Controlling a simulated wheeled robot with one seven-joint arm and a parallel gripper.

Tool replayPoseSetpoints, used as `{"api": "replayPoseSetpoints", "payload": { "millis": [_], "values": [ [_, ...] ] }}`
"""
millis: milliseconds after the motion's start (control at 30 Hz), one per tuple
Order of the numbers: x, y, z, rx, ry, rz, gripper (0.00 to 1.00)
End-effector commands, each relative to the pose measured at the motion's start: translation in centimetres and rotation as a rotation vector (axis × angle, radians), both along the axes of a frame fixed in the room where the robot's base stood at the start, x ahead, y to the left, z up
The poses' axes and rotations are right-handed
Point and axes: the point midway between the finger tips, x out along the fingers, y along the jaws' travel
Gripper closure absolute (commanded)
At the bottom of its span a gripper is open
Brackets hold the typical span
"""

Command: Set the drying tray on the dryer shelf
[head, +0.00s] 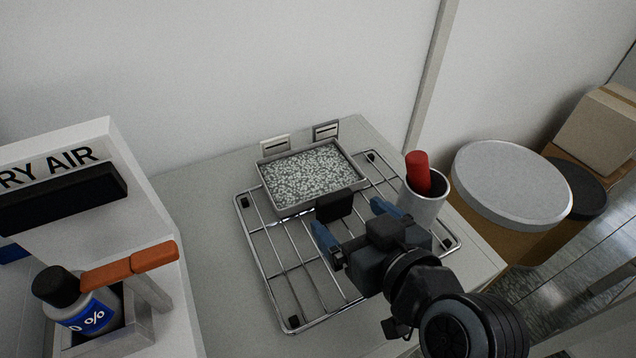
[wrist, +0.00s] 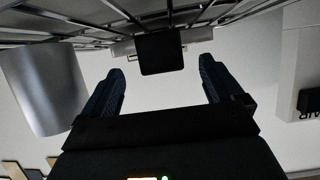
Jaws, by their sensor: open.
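The drying tray (head: 312,172) is a shallow grey metal tray full of pale granules. It rests on a wire rack (head: 268,262) on the pale worktop. A black square handle tab (head: 334,206) sticks out from its near side. My gripper (head: 348,216) is open with blue fingers, just short of the tab. In the wrist view the tab (wrist: 160,54) appears centred ahead of the open fingers (wrist: 160,70), with a gap on each side. The white dryer housing (head: 92,140), lettered "RY AIR", stands at the left; I cannot make out a shelf in it.
A grey cup (head: 424,200) holding a red-handled item stands close to my gripper's right. At the left are a bottle (head: 85,300) and an orange handle (head: 130,264). Lidded drums (head: 510,185) and a box (head: 600,130) stand beyond the worktop's right edge. A wall is behind.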

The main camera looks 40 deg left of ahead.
Motion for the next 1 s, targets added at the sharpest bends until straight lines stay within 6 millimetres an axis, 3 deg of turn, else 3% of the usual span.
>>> {"api": "replayPoseSetpoints", "payload": {
  "millis": [200,500,1000],
  "values": [
    [1.0,2.5,-1.2,0.000,0.002,0.001,0.06],
    [1.2,2.9,-1.4,0.001,0.000,-0.001,0.06],
    [1.2,2.8,-1.4,0.000,0.000,-0.001,0.53]
  ]
}}
